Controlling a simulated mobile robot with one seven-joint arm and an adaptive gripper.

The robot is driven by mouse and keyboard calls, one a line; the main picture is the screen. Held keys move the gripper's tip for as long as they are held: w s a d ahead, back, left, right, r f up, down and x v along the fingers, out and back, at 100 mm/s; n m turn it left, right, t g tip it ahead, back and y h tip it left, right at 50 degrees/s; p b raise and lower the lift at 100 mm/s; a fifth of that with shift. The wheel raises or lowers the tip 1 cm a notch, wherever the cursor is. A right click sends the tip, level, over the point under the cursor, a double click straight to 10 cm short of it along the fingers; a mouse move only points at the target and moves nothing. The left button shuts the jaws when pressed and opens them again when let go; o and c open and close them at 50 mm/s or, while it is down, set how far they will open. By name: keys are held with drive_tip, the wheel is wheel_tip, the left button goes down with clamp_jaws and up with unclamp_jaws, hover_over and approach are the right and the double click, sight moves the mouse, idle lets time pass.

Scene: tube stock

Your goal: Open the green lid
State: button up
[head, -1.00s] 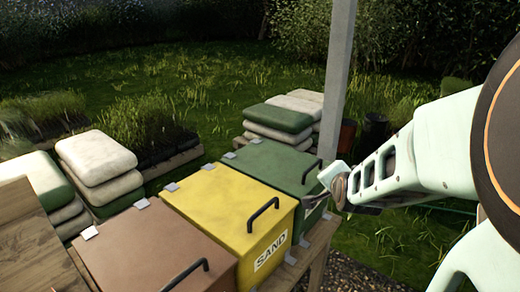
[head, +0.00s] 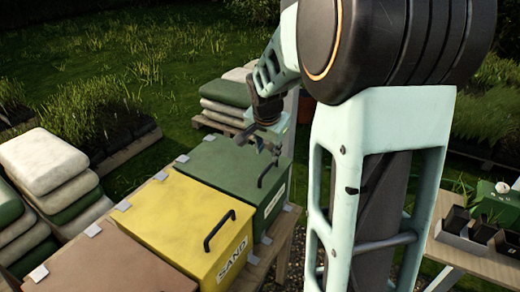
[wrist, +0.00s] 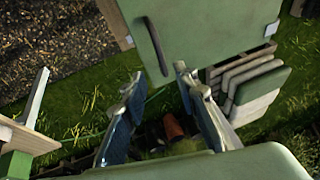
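The green lid (head: 218,166) lies flat and closed on the green box (head: 271,212), at the far end of a row of boxes in the head view. Its dark bar handle (head: 268,174) is on the right side of the lid. My gripper (head: 262,142) shows above the lid's far part, with its fingers apart. In the wrist view, my gripper (wrist: 158,76) is open and empty; the green lid (wrist: 215,32) and its handle (wrist: 155,46) appear just beyond the fingertips. I see no contact with the handle.
A yellow box (head: 185,223) labelled SAND and a brown box (head: 118,265) stand in line on the wooden bench (head: 278,243). Stacked sacks (head: 42,163) stand behind at left. A grey post rises beside the green box. A table with pots (head: 464,237) is at right.

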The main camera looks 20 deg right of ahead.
sight(268, 168)
drive_tip(key=x, duration=1)
drive_tip(key=shift+w+f, duration=0.1)
drive_tip(key=shift+f, duration=0.2)
drive_tip(key=shift+c, duration=0.5)
clamp_jaws()
